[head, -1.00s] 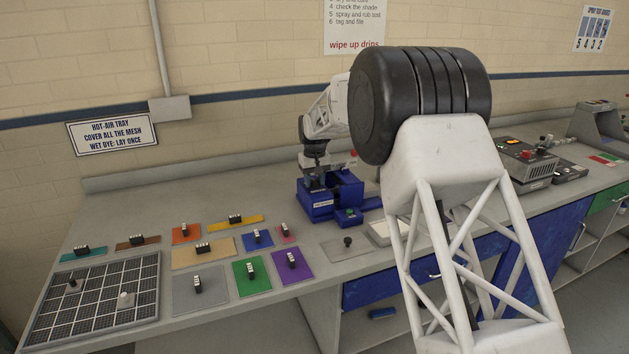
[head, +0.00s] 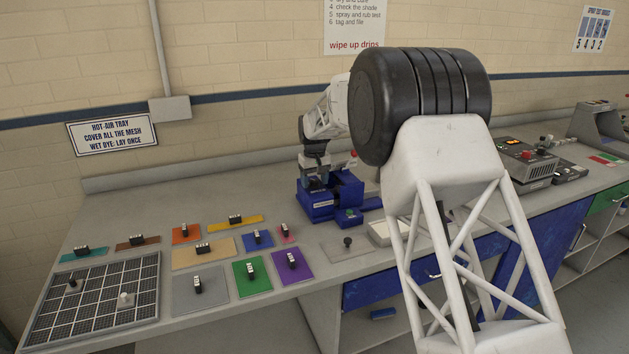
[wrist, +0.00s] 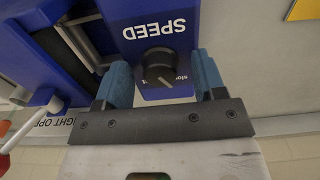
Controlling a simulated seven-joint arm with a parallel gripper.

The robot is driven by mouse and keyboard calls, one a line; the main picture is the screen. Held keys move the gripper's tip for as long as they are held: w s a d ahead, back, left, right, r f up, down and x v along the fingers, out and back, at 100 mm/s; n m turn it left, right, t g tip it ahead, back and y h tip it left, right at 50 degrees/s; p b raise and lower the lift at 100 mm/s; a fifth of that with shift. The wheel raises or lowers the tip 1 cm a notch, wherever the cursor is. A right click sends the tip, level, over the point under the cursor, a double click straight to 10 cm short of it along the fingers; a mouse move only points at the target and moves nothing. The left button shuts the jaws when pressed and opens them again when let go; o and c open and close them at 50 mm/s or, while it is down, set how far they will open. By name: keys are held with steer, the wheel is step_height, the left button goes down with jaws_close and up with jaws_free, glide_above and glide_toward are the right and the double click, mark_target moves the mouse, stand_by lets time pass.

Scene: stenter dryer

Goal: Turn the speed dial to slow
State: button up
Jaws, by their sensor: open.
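The black speed dial (wrist: 159,67) sits on the face of a blue machine (wrist: 150,12) under the word SPEED, which reads upside down in the wrist view. A pale pointer mark shows on the dial, towards its lower right. Small lettering beside it is partly covered and only partly legible. My gripper (wrist: 161,64) is open, with one blue finger on each side of the dial and visible gaps between. In the head view my gripper (head: 314,180) is over the blue machine (head: 320,208), and the dial cannot be made out there.
A small blue box (head: 348,217) stands in front of the machine. Coloured swatches with dark-handled stamps, such as the purple one (head: 292,267), and a mesh tray (head: 95,300) lie to the left. A grey control box (head: 525,160) stands to the right. My arm hides part of the bench.

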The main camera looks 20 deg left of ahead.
mark_target(315, 180)
steer(key=shift+r, duration=3.9)
steer(key=shift+d, duration=0.1)
